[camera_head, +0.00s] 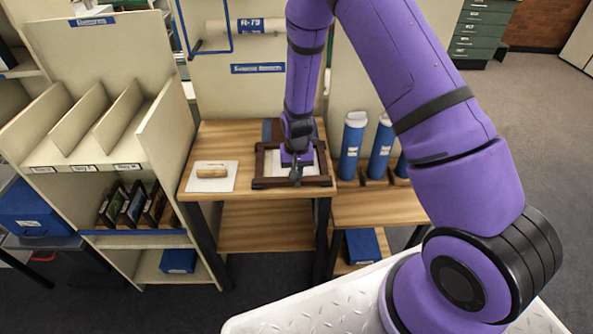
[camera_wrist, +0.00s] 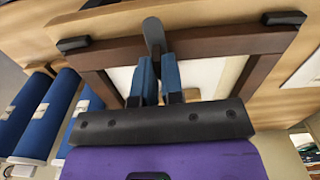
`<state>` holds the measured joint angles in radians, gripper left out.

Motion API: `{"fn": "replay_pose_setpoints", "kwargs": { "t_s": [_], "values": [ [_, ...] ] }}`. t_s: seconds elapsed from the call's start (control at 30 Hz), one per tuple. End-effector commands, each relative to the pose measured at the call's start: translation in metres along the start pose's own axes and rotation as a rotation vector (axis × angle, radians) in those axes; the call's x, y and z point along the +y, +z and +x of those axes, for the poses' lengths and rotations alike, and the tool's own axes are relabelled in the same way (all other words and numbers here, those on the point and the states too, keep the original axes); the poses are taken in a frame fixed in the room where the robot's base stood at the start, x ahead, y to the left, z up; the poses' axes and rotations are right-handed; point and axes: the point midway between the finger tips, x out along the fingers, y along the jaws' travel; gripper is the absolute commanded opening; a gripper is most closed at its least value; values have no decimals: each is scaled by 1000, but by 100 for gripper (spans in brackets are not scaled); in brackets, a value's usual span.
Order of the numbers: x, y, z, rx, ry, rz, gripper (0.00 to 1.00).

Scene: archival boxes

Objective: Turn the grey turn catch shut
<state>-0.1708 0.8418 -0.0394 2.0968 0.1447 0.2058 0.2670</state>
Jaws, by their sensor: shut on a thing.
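The dark wooden frame (camera_head: 262,166) lies flat on the wooden table, with a pale panel inside it. The wrist view shows one rail of the frame (camera_wrist: 215,43) up close. The grey turn catch (camera_wrist: 154,36) sits at the middle of this rail, its length running across the rail. My gripper (camera_wrist: 160,72) is shut on the catch, with a blue fingertip on each side of its lower end. In the head view my gripper (camera_head: 295,172) points down at the frame's near rail, and my wrist hides part of the frame.
Dark pieces sit near the rail's ends, at left (camera_wrist: 73,44) and right (camera_wrist: 284,18). A white pad (camera_head: 222,184) with a wooden block (camera_head: 212,171) lies left of the frame. Blue tubes (camera_head: 351,146) stand close on the right. A divided shelf (camera_head: 80,125) stands left.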

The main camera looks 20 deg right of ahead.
Motion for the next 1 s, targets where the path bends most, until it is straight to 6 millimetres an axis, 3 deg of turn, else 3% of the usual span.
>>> {"fn": "replay_pose_setpoints", "kwargs": {
  "t_s": [0.67,0.7,0.8,1.0],
  "values": [
    [0,-1,-1,2,-1,67,0],
    [0,-1,-1,2,-1,67,13],
    [0,-1,0,2,-1,67,34],
    [0,0,0,1,0,66,34]
  ]
}}
